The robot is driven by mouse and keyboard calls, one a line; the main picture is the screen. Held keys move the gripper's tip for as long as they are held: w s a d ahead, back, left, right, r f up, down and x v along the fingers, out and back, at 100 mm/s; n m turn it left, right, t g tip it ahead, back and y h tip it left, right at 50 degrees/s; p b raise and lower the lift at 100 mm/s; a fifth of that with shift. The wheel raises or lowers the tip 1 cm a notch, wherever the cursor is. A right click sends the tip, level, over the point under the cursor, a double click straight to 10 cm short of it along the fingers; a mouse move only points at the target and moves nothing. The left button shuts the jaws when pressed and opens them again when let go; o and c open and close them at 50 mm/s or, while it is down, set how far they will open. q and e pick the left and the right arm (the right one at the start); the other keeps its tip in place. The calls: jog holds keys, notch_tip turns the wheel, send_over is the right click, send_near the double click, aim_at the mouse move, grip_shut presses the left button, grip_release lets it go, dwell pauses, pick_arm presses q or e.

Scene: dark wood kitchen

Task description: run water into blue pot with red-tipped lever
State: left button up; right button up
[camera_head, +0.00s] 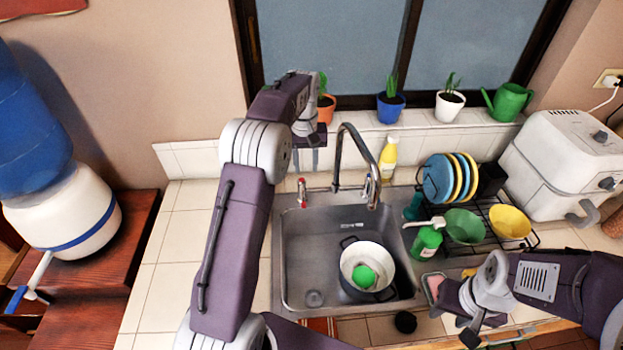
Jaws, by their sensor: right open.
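A dark blue pot (348,252) with a white inside stands in the sink, with a round green thing (363,277) in it. The curved metal faucet (340,148) rises behind the sink, its spout end above and behind the pot. The red-tipped lever (302,190) stands upright at the sink's back edge, left of the faucet. My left gripper (308,160) points down just above the lever in the picture, with no clear contact. Its finger opening is hard to make out. My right gripper (452,325) is open near the counter's front edge, right of the sink.
A green soap bottle (425,243) and a dish rack (490,240) with plates and bowls stand right of the sink. A yellow bottle (388,158) stands behind the faucet. Potted plants line the sill (420,116). The sink's left part (308,250) is clear.

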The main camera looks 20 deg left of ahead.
aim_at(302, 196)
pick_arm(q)
jog(key=s+f, duration=0.2)
jog(key=f, duration=0.1)
jog(key=shift+s, duration=0.15)
jog(key=f, duration=0.5)
jog(key=f+p, duration=0.1)
jog(key=f, duration=0.1)
jog(key=shift+w+a+f, duration=0.3)
jog(key=shift+w+f, duration=0.05)
jog(key=shift+w, duration=0.05)
jog(key=shift+s+d+f, duration=0.1)
jog(key=shift+s+f, duration=0.05)
jog(key=shift+s, duration=0.05)
jog(key=shift+w, duration=0.15)
grip_shut()
dwell(0.4)
